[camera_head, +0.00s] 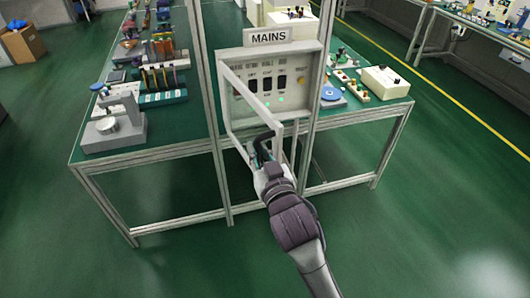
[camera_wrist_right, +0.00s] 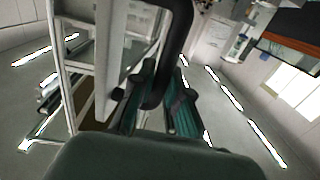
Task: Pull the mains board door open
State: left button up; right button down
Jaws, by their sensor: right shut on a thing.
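The grey mains board (camera_head: 292,98), with a "MAINS" sign (camera_head: 268,36) on top, stands at the front edge of the green bench. Its pale-framed door (camera_head: 246,99) stands partly open, swung out toward me from its left side, and the switches show. My right gripper (camera_head: 264,166) is shut on the black door handle (camera_head: 262,146) at the door's free side. In the right wrist view the dark curved handle (camera_wrist_right: 178,40) passes between the teal-padded fingers (camera_wrist_right: 156,100), with the pale door frame (camera_wrist_right: 78,60) to the left. My left gripper is not in view.
Metal posts (camera_head: 205,100) of the bench (camera_head: 165,139) rise beside the board. A grey press-like device (camera_head: 117,125) and tools stand to the left, a white box (camera_head: 385,82) to the right. Green floor (camera_head: 420,230) in front is clear.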

jog(key=shift+a+r, duration=0.15)
jog(key=shift+r, duration=0.25)
jog(key=shift+w, duration=0.1)
jog(key=c, duration=1.4)
grip_release()
jog(key=shift+o, duration=1.3)
jog(key=shift+w+f, duration=0.15)
jog(key=shift+a+f, duration=0.1)
jog(key=shift+f, duration=0.05)
jog(key=v, duration=1.2)
